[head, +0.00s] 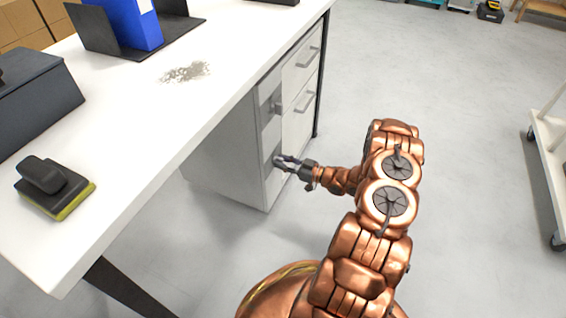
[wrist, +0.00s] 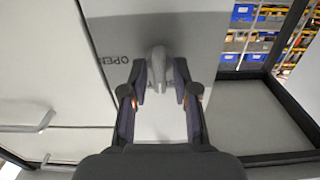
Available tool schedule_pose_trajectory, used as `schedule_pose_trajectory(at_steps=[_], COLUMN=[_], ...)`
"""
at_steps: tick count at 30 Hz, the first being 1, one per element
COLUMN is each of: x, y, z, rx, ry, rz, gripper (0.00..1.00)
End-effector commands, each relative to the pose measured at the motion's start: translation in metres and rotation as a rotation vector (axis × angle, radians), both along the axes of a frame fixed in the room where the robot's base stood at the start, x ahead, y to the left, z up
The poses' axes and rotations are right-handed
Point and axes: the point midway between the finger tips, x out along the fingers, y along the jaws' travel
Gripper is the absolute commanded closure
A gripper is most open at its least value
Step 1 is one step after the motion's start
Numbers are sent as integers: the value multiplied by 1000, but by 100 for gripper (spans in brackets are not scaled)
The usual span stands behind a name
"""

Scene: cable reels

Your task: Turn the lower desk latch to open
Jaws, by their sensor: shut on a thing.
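The lower desk latch is a grey handle (wrist: 157,60) on a light plate in the wrist view. The lettering OPEN (wrist: 117,60) is left of it, and other lettering below it is partly hidden by the fingers. My gripper (wrist: 161,88) has one finger on each side of the handle and is shut on it. In the head view my gripper (head: 282,160) is at the lower grey plate (head: 270,161) on the desk's drawer cabinet (head: 238,150), and its fingers hide the latch there.
An upper grey latch plate (head: 270,104) sits above, beside drawers with bar handles (head: 306,100). The white desktop (head: 130,130) overhangs the cabinet, bearing a sander-like tool (head: 52,185) and a blue binder (head: 135,22).

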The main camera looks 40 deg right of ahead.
Motion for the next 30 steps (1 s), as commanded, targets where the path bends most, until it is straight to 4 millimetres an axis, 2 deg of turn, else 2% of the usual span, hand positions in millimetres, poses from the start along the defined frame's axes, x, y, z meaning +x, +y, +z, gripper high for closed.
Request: schedule_pose_trajectory(at_steps=[11, 30], x=[0, 4], y=[0, 0], z=[1, 0], rx=[128, 633], ry=[78, 383], rz=[1, 5], gripper=[100, 100])
